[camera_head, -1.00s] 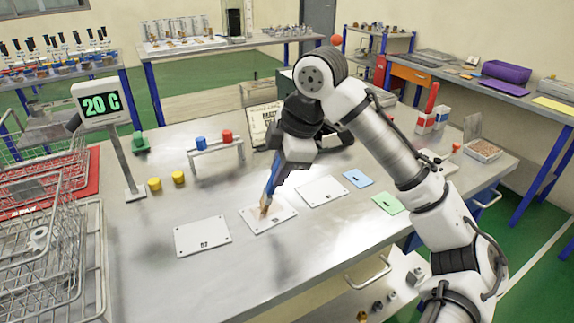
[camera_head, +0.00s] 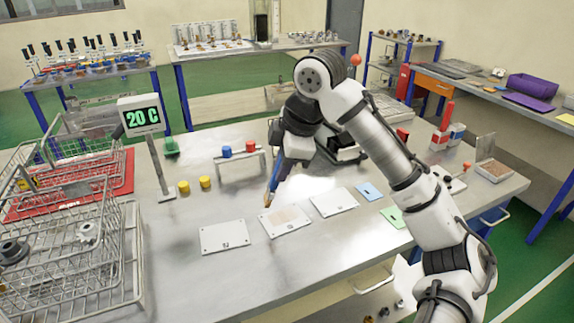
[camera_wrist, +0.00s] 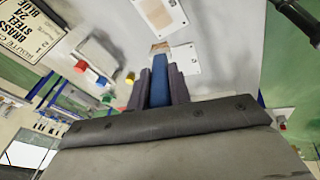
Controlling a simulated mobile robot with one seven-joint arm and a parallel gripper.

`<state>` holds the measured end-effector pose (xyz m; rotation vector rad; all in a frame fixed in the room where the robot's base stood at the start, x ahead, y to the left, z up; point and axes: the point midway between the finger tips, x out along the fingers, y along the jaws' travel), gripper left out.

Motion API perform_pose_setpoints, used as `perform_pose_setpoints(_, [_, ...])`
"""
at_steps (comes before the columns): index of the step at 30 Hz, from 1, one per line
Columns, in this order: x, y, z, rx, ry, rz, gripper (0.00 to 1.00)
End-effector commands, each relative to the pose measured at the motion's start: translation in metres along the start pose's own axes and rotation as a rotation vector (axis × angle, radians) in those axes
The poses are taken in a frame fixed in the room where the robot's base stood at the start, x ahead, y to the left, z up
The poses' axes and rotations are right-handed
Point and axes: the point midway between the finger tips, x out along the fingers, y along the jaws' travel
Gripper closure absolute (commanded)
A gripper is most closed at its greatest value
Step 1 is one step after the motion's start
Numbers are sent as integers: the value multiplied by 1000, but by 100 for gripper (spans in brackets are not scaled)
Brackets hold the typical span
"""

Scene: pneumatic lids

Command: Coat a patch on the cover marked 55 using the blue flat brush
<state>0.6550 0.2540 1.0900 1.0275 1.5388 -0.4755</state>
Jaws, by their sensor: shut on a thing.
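My gripper (camera_head: 284,162) is shut on the blue flat brush (camera_head: 275,181), which points down with its tan bristles at the lower end. In the wrist view the brush (camera_wrist: 159,78) sits between the dark fingers. Three white covers lie in a row on the bench: a left one (camera_head: 212,238), a middle one (camera_head: 291,229) and a right one (camera_head: 345,203). The middle cover bears a pale tan patch. The bristles are by its far left corner; I cannot tell if they touch. The cover marks are too small to read.
Blue and green cards (camera_head: 369,191) lie right of the covers. Yellow cups (camera_head: 184,187), a small rack (camera_head: 240,167) and a 20 C display (camera_head: 141,118) stand behind left. Wire baskets (camera_head: 75,250) fill the left. The bench front is clear.

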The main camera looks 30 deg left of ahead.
Motion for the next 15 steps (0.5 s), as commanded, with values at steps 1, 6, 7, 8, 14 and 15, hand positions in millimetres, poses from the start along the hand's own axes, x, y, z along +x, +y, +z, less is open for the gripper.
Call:
perform_pose_setpoints(1, [-8,3,-4,0,1,0,100])
perform_pose_setpoints(6, [-18,9,-11,2,0,1,100])
perform_pose_setpoints(7, [-19,10,-12,2,0,1,100])
perform_pose_setpoints(8, [-20,11,-12,2,0,1,100])
perform_pose_setpoints(14, [-20,12,-14,3,0,1,100])
perform_pose_setpoints(15, [-20,12,-14,3,-1,1,100])
